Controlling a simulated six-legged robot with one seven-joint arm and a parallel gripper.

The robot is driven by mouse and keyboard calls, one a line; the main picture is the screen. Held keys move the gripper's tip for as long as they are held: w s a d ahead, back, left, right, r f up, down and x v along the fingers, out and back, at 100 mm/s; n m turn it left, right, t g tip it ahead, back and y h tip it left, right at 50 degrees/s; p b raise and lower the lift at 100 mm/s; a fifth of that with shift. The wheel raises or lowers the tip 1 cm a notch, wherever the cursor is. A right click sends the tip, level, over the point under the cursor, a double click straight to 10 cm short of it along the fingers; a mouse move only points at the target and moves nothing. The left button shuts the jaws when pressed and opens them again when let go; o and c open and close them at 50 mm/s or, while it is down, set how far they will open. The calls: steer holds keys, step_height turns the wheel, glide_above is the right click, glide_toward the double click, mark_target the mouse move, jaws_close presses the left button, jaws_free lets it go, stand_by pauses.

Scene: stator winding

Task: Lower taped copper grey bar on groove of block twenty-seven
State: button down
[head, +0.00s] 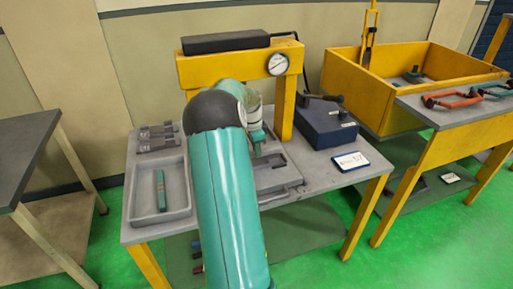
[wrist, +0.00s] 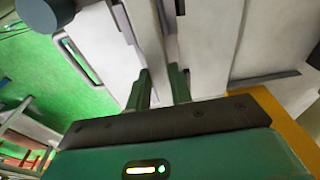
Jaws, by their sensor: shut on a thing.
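My gripper (wrist: 162,84) shows in the wrist view with its two green fingers close together, shut on a narrow grey bar (wrist: 158,62). The bar is seen nearly end-on, and its copper and tape cannot be made out. Beyond the fingers, pale grey block surfaces (wrist: 210,45) lie on both sides of a narrow gap in line with the bar. I cannot tell whether the bar touches the groove. No block number is readable.
A grey tray (head: 178,206) holding a teal bar (head: 161,190) is left of my arm. The press frame (head: 284,95) with a gauge (head: 278,64) rises behind. A yellow crate (head: 343,84) is farther right.

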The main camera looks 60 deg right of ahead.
steer(key=shift+f, duration=0.9)
steer(key=c, duration=1.2)
jaws_free()
steer(key=shift+o, duration=0.6)
steer(key=o, duration=0.3)
steer(key=shift+r, duration=0.1)
steer(key=shift+r, duration=4.4)
